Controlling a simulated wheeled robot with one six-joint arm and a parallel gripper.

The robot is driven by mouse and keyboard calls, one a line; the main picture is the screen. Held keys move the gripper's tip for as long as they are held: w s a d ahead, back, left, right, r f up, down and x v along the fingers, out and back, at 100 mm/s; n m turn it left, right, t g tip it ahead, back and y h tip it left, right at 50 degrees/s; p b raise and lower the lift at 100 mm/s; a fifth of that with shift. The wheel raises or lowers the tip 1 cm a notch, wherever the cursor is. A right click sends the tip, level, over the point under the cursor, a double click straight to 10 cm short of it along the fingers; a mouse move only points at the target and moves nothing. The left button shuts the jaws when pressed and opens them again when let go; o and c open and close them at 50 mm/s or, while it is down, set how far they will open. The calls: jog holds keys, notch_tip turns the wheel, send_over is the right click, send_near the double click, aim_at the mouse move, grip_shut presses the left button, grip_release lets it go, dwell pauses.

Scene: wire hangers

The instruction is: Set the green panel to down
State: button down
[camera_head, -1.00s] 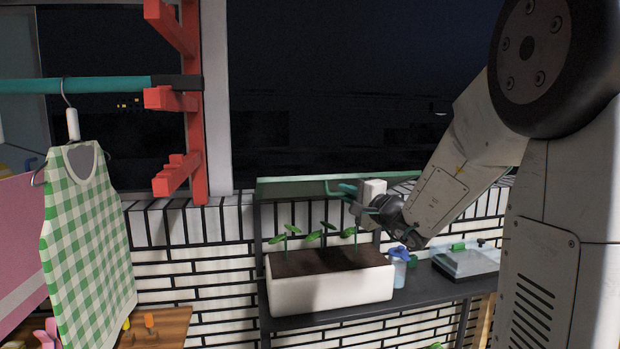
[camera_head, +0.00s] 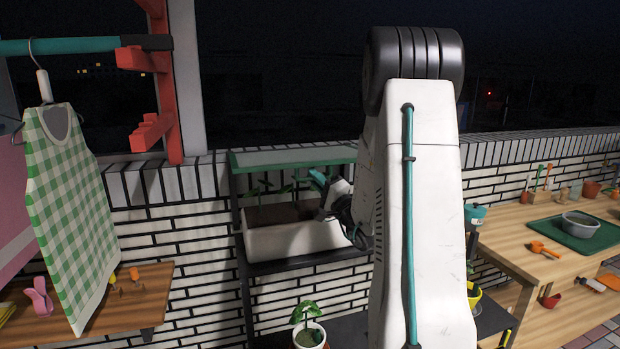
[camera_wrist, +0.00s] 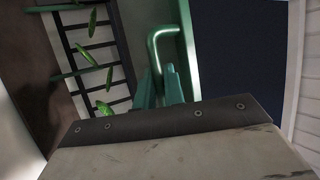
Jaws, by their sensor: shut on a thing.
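The green panel (camera_head: 290,158) is a thin strip across the top of the dark shelf frame, above the white planter, seen nearly edge-on. In the wrist view the panel (camera_wrist: 188,45) runs upright in the picture, with a bent green handle (camera_wrist: 158,45) on it. My gripper (camera_head: 322,180) is at the panel's right part, in front of the planter. In the wrist view its teal fingers (camera_wrist: 159,88) are shut on the handle. My arm hides the panel's right end.
The white planter (camera_head: 290,240) with seedlings stands on the shelf under the panel. A potted plant (camera_head: 308,335) is below. A checked apron (camera_head: 70,210) hangs at left above a wooden shelf (camera_head: 140,295). A wooden table (camera_head: 520,235) with a green tray (camera_head: 578,232) is at right.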

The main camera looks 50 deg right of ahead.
jog(key=shift+f, duration=0.15)
jog(key=c, duration=1.5)
grip_release()
jog(key=shift+w+f, duration=0.1)
jog(key=shift+w, duration=0.05)
jog(key=v, duration=0.7)
jog(key=shift+s, duration=0.4)
jog(key=shift+f, duration=0.1)
